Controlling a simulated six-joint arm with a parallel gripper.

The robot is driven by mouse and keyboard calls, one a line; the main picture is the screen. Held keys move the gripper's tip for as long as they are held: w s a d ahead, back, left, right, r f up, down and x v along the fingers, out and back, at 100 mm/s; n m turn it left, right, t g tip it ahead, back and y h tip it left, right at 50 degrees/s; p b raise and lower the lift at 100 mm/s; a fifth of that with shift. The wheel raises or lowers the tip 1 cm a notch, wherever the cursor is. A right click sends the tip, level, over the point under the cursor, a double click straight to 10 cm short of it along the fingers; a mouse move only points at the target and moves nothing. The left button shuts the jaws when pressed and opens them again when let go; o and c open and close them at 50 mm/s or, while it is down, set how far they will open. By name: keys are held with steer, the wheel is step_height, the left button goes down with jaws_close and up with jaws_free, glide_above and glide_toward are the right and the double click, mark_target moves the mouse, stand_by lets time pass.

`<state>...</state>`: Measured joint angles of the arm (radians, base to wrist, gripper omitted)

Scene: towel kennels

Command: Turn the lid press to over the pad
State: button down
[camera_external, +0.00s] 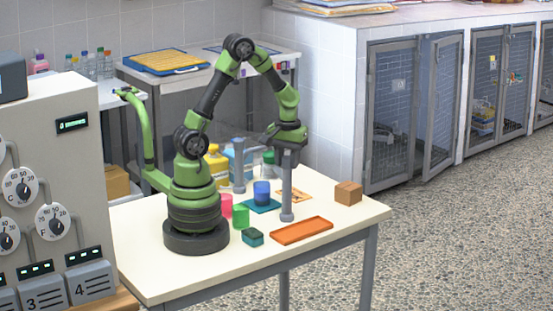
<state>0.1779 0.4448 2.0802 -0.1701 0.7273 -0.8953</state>
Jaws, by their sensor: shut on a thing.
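My gripper (287,147) points down over the right half of the table, shut on the top of a grey upright piece (287,185), which looks like part of the lid press. Its wider round foot is low, near the orange tray; I cannot tell whether it touches the table. A second grey post (239,172) stands further back to the left; any link between the two is not clear. A flat teal pad (272,207) lies left of the held piece, with a blue cup (262,190) on it. The fingertips are too small to see clearly.
An orange tray (302,230) lies at the front. A teal block (253,237), a green cup (240,216) and a pink cup (226,204) stand near my base. A brown box (348,193) is at the right. Yellow and blue containers stand behind. The table's right front corner is clear.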

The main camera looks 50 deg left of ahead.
steer(key=shift+n, duration=1.4)
steer(key=shift+w, duration=0.1)
steer(key=c, duration=0.8)
jaws_free()
steer(key=shift+r, duration=0.15)
step_height(320, 180, up, 10)
steer(key=shift+f, duration=0.15)
